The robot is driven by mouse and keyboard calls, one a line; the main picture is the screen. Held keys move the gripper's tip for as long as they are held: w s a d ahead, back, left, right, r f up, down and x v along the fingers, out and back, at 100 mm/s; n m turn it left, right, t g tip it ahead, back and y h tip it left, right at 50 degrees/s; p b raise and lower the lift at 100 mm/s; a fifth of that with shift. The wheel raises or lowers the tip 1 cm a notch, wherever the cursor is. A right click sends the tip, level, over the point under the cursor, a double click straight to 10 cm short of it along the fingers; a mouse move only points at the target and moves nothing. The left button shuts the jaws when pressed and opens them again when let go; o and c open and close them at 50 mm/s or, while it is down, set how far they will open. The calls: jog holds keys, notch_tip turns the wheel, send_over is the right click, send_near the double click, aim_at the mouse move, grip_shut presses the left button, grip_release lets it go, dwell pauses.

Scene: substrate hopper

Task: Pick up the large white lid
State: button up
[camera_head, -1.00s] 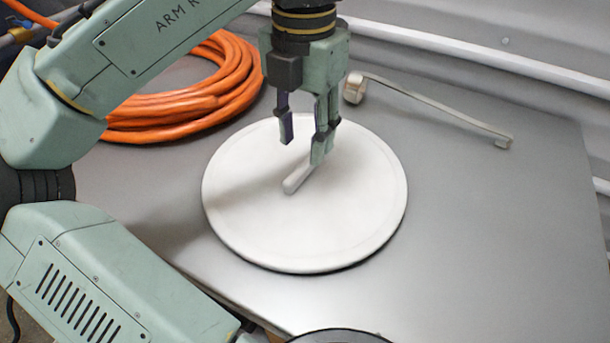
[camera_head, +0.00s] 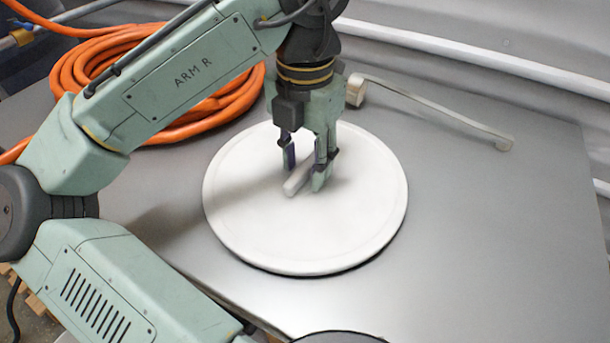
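The large white lid (camera_head: 300,240) is a round flat disc lying on the grey metal table. A short white bar handle (camera_head: 294,186) stands up at its middle. My gripper (camera_head: 304,177) points down over the lid, with its fingers apart, one on either side of the handle. The fingertips are low, at about the handle's height. The near finger hides the far part of the handle. I cannot tell whether either finger touches it.
An orange coiled hose (camera_head: 215,105) lies at the back left of the table. The table (camera_head: 480,240) is clear to the right. A dark round edge (camera_head: 340,338) shows at the bottom.

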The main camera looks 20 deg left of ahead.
jog(key=shift+f, duration=0.15)
dwell(0.3)
jog(key=shift+c, duration=0.4)
grip_shut()
